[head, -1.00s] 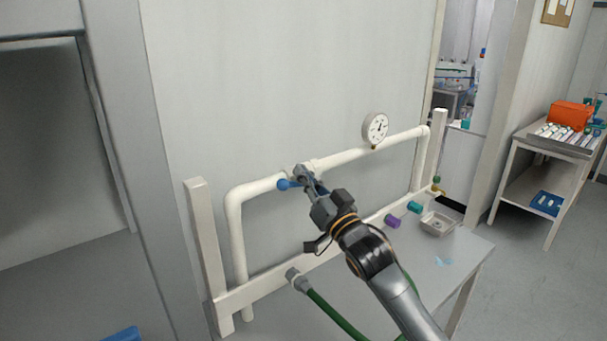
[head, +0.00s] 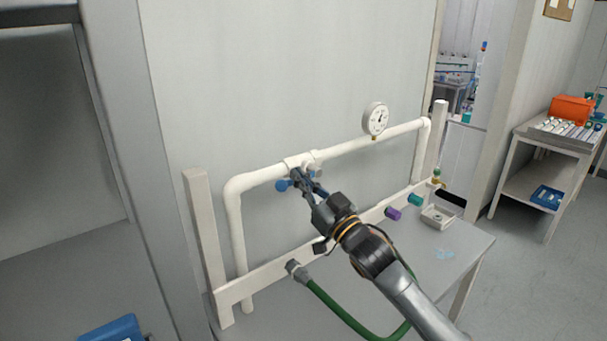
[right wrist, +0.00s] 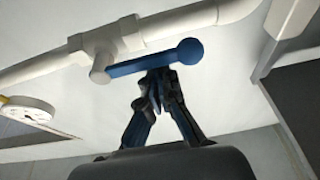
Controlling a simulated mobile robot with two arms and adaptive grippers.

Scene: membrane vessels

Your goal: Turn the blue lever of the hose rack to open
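The blue lever sits on the valve of the white pipe. In the head view its round blue end (head: 282,186) shows just left of my right gripper (head: 301,182). In the right wrist view the blue lever (right wrist: 155,58) runs from the valve hub to its ball end, roughly along the pipe. My right gripper (right wrist: 160,76) has its fingertips together at the middle of the lever, touching it or very close. I see no part of the lever clearly between the fingers. The hose rack (head: 201,230) is a white frame carrying the pipe. My left gripper is not in view.
A round gauge (head: 375,118) stands on the pipe to the right of the valve. A green hose (head: 335,306) hangs from the lower rail, below my right arm. Purple (head: 393,213) and teal (head: 415,200) fittings sit on that rail. A grey wall is close behind.

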